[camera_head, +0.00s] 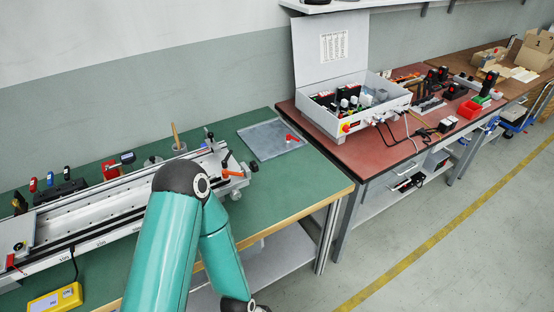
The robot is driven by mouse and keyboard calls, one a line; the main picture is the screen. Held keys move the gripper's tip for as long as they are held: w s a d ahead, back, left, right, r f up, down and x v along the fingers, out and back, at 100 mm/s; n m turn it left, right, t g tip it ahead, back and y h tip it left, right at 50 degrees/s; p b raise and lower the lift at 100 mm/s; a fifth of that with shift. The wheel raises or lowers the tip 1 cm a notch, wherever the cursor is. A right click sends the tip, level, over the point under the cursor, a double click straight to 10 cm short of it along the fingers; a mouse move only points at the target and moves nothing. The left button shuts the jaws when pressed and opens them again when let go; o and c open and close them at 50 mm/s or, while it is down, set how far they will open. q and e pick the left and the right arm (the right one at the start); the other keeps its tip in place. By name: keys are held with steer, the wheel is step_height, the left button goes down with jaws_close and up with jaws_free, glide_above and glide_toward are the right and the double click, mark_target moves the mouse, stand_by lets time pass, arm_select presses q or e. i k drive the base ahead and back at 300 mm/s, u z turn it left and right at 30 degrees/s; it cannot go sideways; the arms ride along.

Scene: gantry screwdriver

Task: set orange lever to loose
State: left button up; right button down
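The orange lever (232,173) is at the right end of the long grey rail (113,206) on the green bench. One of my teal arms rises from the bottom edge, bends at a dark joint just left of the lever, and runs back down. It covers part of the rail's front right. Neither of my grippers shows in this view.
A grey tray (270,140) with a red-handled item (292,138) lies behind on the green bench (310,181). A yellow device (55,299) is at the front left. An open grey control box (350,104) stands on the red-brown bench.

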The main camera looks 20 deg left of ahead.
mark_target(225, 172)
steer(key=z, duration=0.15)
steer(key=i, duration=0.75)
steer(key=u, duration=3.7)
steer(key=k, duration=0.15)
steer(key=z, duration=1.35)
steer(key=k, duration=0.55)
steer(key=u, duration=0.15)
steer(key=i, duration=0.5)
